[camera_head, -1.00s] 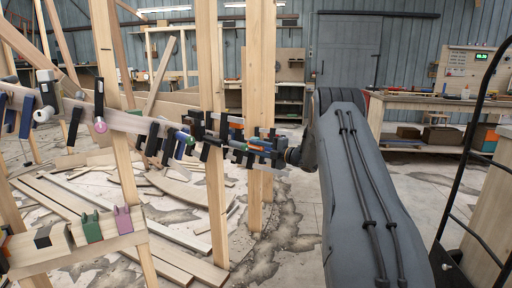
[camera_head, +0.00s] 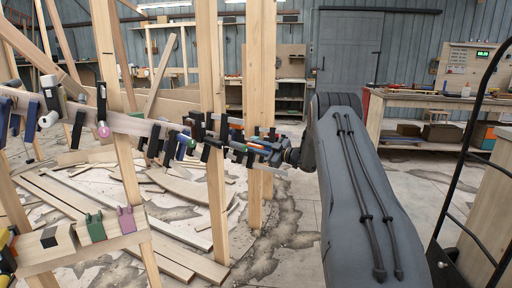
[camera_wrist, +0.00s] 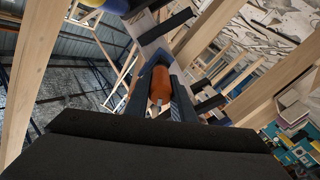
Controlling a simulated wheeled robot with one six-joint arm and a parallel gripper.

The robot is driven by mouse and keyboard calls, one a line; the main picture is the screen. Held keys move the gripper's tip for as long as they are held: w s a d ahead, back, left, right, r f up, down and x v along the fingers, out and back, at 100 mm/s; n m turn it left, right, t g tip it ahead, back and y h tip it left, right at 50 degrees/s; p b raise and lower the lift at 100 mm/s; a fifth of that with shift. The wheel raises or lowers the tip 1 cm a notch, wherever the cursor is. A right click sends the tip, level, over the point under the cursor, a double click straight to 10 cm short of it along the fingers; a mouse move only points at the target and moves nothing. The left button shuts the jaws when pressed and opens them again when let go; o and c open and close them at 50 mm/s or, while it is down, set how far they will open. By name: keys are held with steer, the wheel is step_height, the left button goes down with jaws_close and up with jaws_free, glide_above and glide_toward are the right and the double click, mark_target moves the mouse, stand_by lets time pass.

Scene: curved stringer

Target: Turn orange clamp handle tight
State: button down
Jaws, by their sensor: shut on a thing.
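An orange clamp handle (camera_wrist: 160,84) shows in the middle of the wrist view, lying lengthwise between the two dark fingers of my gripper (camera_wrist: 161,92). The fingers are shut on it from both sides. A thin metal rod runs from the handle's near end. The clamp's far parts are mostly hidden behind the fingers. In the head view my gripper (camera_head: 277,152) is at the right end of the curved wooden stringer's row of clamps, close to the upright posts. The handle is too small and covered there to make out surely.
Several dark, blue and green clamps (camera_head: 165,143) line the stringer left of my gripper. Tall wooden posts (camera_head: 261,70) stand close by. A lower beam carries a green clamp (camera_head: 95,227) and a pink clamp (camera_head: 126,219). Planks lie on the floor; a workbench (camera_head: 430,103) stands right.

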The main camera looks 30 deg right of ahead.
steer(key=m+p, duration=0.1)
steer(key=m, duration=0.4)
steer(key=shift+d+m, duration=0.1)
steer(key=shift+m, duration=0.3)
stand_by(0.4)
steer(key=c, duration=1.5)
jaws_free()
steer(key=shift+v, duration=3.85)
steer(key=shift+s+f, duration=0.1)
